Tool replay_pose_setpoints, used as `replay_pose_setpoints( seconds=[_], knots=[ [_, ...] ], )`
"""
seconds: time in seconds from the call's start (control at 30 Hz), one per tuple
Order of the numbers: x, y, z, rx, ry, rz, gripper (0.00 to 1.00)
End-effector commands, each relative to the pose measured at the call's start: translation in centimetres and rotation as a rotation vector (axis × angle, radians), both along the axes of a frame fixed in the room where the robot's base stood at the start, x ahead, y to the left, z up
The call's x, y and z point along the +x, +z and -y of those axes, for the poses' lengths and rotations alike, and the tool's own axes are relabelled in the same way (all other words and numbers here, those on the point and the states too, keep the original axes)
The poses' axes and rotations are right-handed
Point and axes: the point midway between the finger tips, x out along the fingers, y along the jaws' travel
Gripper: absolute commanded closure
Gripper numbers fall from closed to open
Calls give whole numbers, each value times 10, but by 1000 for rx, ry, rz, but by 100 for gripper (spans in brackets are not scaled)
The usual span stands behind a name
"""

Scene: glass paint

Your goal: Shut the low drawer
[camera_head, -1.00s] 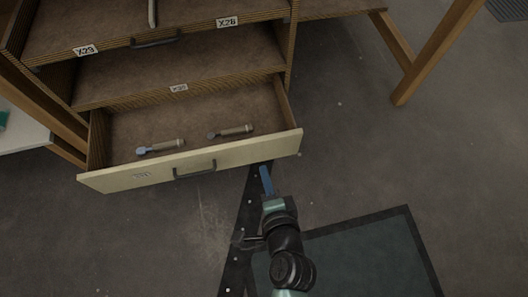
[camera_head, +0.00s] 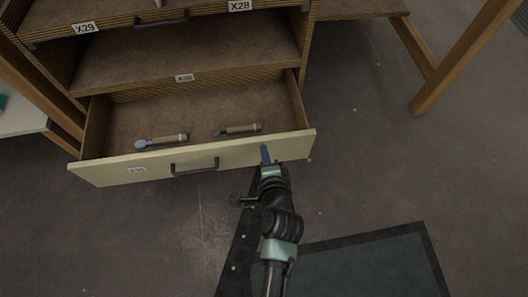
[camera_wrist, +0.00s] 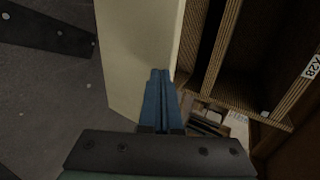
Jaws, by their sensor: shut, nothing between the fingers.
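The low drawer (camera_head: 128,172) is pulled well out of the wooden cabinet, with a pale front panel and a dark handle (camera_head: 194,168). Two tools lie inside it, one at the left (camera_head: 162,140) and one nearer the middle (camera_head: 238,129). My gripper (camera_head: 265,152) has its blue fingers together and empty, in front of the right part of the drawer front. In the wrist view the shut fingers (camera_wrist: 158,98) overlap the pale drawer front (camera_wrist: 135,50); I cannot tell whether they touch it.
Above the drawer are open compartments (camera_head: 190,50) with labels and a higher handle (camera_head: 160,18). A wooden table leg (camera_head: 465,60) stands at the right. A dark mat (camera_head: 370,265) lies on the floor, which is otherwise clear at the right.

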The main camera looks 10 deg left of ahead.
Motion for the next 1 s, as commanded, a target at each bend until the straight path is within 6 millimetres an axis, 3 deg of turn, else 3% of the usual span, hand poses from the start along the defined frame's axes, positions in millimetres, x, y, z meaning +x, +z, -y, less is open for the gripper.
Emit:
replay_pose_setpoints(
  seconds=[0.67,0.87,1.0],
  knots=[
    [16,1,-5,-1,0,0,100],
    [43,3,-13,-1,1,2,100],
    [75,3,-22,-1,2,2,100]
  ],
)
